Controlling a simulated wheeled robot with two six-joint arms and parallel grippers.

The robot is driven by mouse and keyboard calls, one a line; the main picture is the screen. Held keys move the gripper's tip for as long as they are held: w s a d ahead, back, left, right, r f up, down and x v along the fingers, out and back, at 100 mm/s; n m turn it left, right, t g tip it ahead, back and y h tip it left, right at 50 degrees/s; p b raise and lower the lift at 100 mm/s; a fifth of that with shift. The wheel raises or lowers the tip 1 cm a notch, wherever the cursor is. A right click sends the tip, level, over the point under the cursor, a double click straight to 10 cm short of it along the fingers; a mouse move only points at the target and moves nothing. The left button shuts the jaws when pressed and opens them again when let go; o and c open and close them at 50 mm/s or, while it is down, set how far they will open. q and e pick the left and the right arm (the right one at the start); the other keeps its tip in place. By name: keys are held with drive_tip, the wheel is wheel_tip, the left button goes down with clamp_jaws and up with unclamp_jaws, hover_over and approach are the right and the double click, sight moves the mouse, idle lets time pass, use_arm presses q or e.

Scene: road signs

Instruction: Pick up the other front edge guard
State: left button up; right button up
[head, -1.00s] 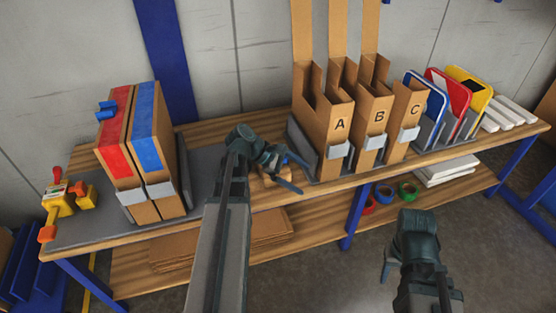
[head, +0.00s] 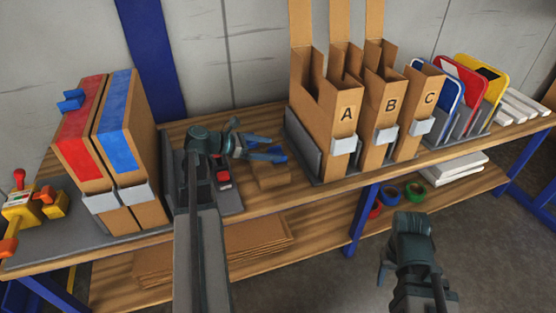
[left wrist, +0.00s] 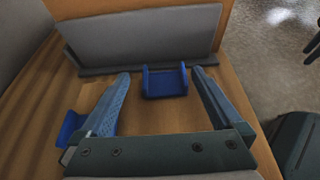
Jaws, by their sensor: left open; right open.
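A blue U-shaped edge guard (left wrist: 165,82) lies on the wooden bench, ahead of and between my left fingertips in the left wrist view. My left gripper (left wrist: 161,75) is open, with nothing held. A second blue piece (left wrist: 70,128) lies outside the left finger, partly hidden. In the head view my left gripper (head: 279,149) points right above the bench, with blue of a guard (head: 281,155) partly hidden at its fingertips. Another blue piece (head: 70,100) is at the red-taped carton. My right gripper (head: 387,272) is open and empty in front of the bench.
Two taped cartons (head: 124,130) stand left of my left arm. Tall cartons A (head: 346,112), B and C stand in a grey rack to the right. Road signs (head: 462,80) and white bars are farther right.

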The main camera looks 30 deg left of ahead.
use_arm(q)
drive_tip(key=shift+b+x, duration=0.3)
drive_tip(key=shift+x, duration=1.1)
drive_tip(key=b+x, duration=0.1)
drive_tip(key=x, duration=0.1)
drive_tip(key=b+x, duration=0.1)
drive_tip(key=x, duration=0.1)
drive_tip(key=shift+d+f, duration=0.35)
drive_tip(key=shift+w+d, duration=0.2)
drive_tip(key=shift+w, duration=0.05)
drive_tip(key=c, duration=1.2)
drive_tip(key=shift+c, duration=0.2)
drive_tip(key=shift+r+p, duration=0.85)
drive_tip(key=shift+r, duration=0.1)
wheel_tip(320, 180, up, 2)
drive_tip(key=shift+p, duration=1.05)
drive_tip(key=s+a+r+p, duration=0.1)
drive_tip(key=s, duration=1.5)
